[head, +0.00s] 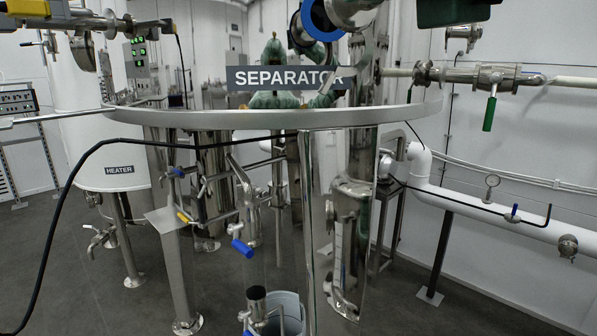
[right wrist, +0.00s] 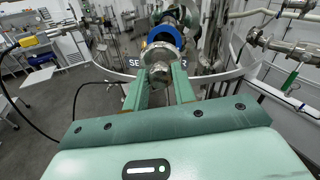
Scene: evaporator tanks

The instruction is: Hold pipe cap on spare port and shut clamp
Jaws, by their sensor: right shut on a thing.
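In the right wrist view, my right gripper (right wrist: 158,88) has its two green fingers closed on a rounded metal piece, which I take to be the pipe cap (right wrist: 158,74). A metal disc or ring (right wrist: 159,51) lies just beyond it, and a blue ring (right wrist: 163,33) sits past that. I cannot tell whether the cap touches the port or whether the clamp is open. In the head view the blue ring (head: 313,22) is at the top edge beside shiny metal fittings (head: 352,12). My left gripper is not in view.
The SEPARATOR sign (head: 262,79) and a wide metal hoop (head: 240,118) stand below the fittings. A pipe with a green-handled valve (head: 489,113) runs at the right. A black cable (head: 70,175) loops at the left.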

